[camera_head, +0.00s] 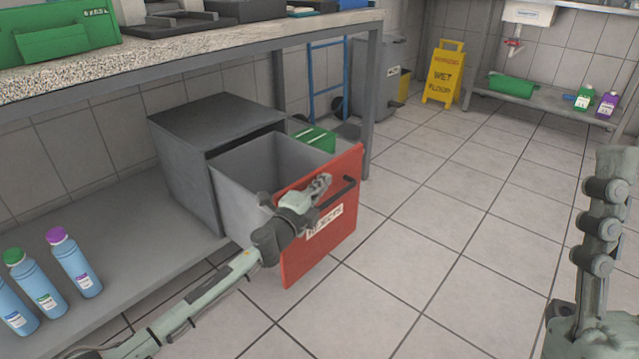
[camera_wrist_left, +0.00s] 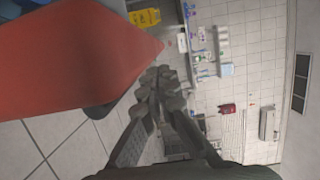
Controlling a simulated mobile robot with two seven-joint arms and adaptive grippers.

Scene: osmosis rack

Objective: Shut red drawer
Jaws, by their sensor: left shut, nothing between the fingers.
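The red drawer front (camera_head: 330,225) carries a white label and a dark bar handle (camera_head: 336,192). The drawer is pulled well out of a dark grey cabinet (camera_head: 190,150) on the lower shelf, and its grey inside shows. My left gripper (camera_head: 322,184) is shut and empty. In the head view it overlaps the drawer front near the handle; whether it touches cannot be told. In the left wrist view the shut fingers (camera_wrist_left: 162,78) lie beside the red drawer panel (camera_wrist_left: 75,55).
Several blue bottles (camera_head: 75,262) stand on the lower shelf (camera_head: 150,235) at left. The bench top (camera_head: 200,50) overhangs the cabinet, with a table leg (camera_head: 373,100) behind the drawer. A yellow wet-floor sign (camera_head: 444,75) stands farther back. The tiled floor at right is clear.

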